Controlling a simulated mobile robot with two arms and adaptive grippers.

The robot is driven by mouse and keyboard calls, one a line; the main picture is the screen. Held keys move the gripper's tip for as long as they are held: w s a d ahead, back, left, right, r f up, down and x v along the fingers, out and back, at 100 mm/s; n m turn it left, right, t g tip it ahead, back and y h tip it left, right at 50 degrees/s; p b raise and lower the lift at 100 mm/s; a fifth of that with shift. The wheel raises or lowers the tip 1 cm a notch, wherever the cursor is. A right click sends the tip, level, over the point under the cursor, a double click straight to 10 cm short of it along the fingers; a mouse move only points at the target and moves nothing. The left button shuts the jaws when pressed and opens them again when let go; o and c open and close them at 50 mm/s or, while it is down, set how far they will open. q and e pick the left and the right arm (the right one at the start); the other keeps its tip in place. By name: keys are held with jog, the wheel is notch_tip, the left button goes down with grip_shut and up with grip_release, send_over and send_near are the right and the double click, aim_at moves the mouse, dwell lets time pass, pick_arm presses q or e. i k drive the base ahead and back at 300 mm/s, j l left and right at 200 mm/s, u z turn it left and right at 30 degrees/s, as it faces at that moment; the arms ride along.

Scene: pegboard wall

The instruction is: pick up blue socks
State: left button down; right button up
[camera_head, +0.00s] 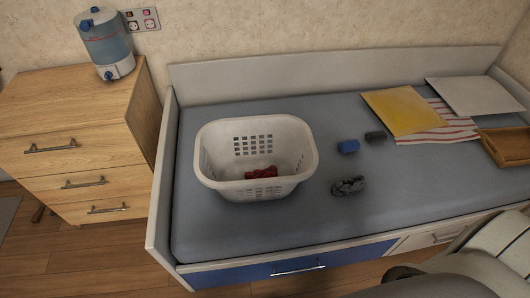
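A small blue folded bundle (348,146), which looks like the blue socks, lies on the grey mattress (240,230) to the right of the laundry basket. A small dark bundle (376,136) lies just right of it, with a narrow gap between them. A grey crumpled bundle (348,186) lies nearer the front of the bed. The white laundry basket (290,185) stands upright on the bed with a red crumpled cloth (262,172) inside. Neither of my grippers is in view.
A yellow folder (402,110), a white board (472,96), a red-striped cloth (438,134) and a wooden tray (507,147) crowd the right of the bed. A wooden drawer chest (70,130) stands left, with a blue-and-white dispenser (107,45) on top. The mattress front is clear.

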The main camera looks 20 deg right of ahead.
aim_at(353, 145)
jog(key=z, duration=1.5)
jog(key=i+l+u, duration=0.1)
jog(key=l+u, duration=0.65)
jog(key=l, duration=0.15)
jog(key=l+u, duration=0.4)
jog(key=l, duration=0.15)
jog(key=l+u, duration=0.35)
jog(key=l, duration=0.1)
